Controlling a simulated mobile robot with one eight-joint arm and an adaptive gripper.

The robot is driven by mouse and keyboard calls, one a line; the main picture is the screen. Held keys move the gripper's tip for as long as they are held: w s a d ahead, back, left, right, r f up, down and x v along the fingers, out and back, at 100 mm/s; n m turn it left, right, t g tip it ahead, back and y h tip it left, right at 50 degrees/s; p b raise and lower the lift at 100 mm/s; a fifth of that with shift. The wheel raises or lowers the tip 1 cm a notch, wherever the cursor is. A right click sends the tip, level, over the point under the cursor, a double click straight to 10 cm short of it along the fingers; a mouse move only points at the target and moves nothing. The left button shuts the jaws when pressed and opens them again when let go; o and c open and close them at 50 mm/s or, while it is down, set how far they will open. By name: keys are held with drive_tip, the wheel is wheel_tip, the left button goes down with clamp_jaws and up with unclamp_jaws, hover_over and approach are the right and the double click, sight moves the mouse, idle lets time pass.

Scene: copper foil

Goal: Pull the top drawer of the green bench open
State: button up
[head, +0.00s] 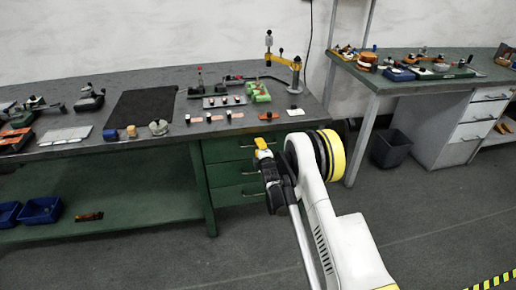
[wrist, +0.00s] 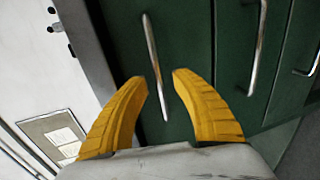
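The green bench (head: 160,148) has a stack of green drawers under its right end. The top drawer (head: 222,151) looks closed in the head view. My gripper (head: 261,148), with yellow fingers, is in front of its right part. In the wrist view the bench top lies to the left, and the top drawer's metal handle (wrist: 152,50) runs between the fingertips of my open gripper (wrist: 160,76). I cannot tell whether the fingers touch the handle. My gripper and arm hide part of the drawers in the head view.
Two lower drawer handles show in the wrist view, the middle one (wrist: 258,50) and the bottom one (wrist: 314,62). Tools and small parts lie on the bench top. A second bench (head: 385,84) and a dark bin (head: 391,147) stand to the right. The floor (head: 160,262) in front is clear.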

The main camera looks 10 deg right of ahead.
drive_tip(key=shift+x, duration=0.85)
drive_tip(key=shift+r, duration=0.1)
clamp_jaws()
drive_tip(key=shift+s, duration=0.1)
